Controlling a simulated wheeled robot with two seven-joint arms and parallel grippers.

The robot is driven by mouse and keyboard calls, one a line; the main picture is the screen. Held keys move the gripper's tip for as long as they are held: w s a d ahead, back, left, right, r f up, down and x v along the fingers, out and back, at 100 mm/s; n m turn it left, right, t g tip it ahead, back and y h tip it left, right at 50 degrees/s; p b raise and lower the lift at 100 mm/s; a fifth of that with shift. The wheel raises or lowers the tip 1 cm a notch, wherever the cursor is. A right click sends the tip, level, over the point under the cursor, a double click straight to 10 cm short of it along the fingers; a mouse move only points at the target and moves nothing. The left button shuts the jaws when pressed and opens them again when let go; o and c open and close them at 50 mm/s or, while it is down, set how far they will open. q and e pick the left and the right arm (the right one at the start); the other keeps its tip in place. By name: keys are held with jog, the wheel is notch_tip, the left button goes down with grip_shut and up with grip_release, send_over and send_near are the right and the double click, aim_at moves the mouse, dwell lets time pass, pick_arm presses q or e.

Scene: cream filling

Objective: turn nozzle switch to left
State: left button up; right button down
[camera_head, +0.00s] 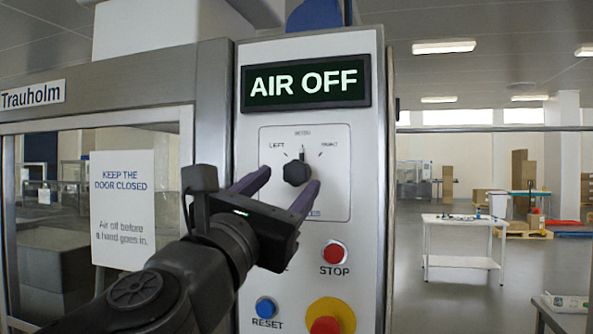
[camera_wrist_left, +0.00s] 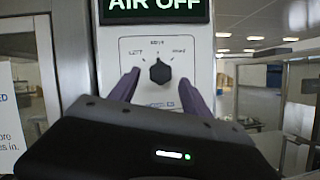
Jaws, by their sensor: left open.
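The nozzle switch (camera_head: 296,172) is a black rotary knob on a white label plate with a LEFT mark at upper left, a middle mark on top and a RIGHT mark at upper right. Its pointer is up, at the middle mark. In the left wrist view the knob (camera_wrist_left: 160,72) shows between the fingertips. My left gripper (camera_head: 285,183) is open, its two purple-grey fingers reaching toward the panel on either side of the knob. I cannot tell whether either finger touches it. My right gripper is not in view.
A lit AIR OFF display (camera_head: 306,83) is above the switch. A red STOP button (camera_head: 333,253), a blue RESET button (camera_head: 265,308) and a red-and-yellow button (camera_head: 330,318) are below. A door with a sign (camera_head: 122,208) is at left; a white table (camera_head: 463,222) stands far right.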

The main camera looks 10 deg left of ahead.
aim_at(293, 177)
pick_arm(q)
jog(key=shift+p+x, duration=0.4)
jog(key=shift+x, duration=2)
jog(key=shift+c, duration=0.4)
grip_shut()
